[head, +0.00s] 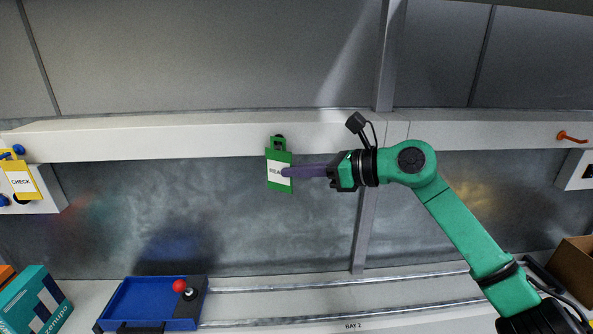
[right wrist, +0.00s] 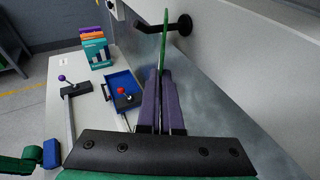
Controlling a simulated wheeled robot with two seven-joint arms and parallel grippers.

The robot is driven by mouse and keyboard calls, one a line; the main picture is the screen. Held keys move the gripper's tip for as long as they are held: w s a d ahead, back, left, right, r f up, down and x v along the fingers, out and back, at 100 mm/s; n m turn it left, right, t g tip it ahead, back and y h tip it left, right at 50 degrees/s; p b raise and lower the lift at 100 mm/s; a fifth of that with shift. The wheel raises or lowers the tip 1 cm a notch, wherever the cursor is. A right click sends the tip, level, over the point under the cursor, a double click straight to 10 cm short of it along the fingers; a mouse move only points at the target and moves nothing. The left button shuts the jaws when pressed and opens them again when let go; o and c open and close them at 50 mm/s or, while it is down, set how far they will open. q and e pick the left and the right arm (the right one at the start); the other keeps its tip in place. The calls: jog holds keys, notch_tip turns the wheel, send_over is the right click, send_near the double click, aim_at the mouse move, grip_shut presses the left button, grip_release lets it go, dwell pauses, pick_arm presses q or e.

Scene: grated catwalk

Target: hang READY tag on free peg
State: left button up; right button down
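The green READY tag (head: 279,184) hangs upright in front of the white beam, with its slotted top at a dark peg (head: 279,137). In the right wrist view the tag (right wrist: 163,52) is edge-on, and the black peg (right wrist: 181,24) shows on both sides of it. The peg seems to pass through the tag's opening, but I cannot tell whether the tag rests on it. My right gripper (head: 288,172) reaches from the right, its purple fingers shut on the tag's edge.
A yellow CHECK tag (head: 21,182) hangs at the left by a blue peg (head: 18,149). An orange peg (head: 572,137) sticks out at the far right. Below are a blue tray (head: 150,298) with a red-knobbed lever, a teal box (head: 35,303) and a brown box (head: 575,262).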

jog(key=c, duration=1)
grip_release()
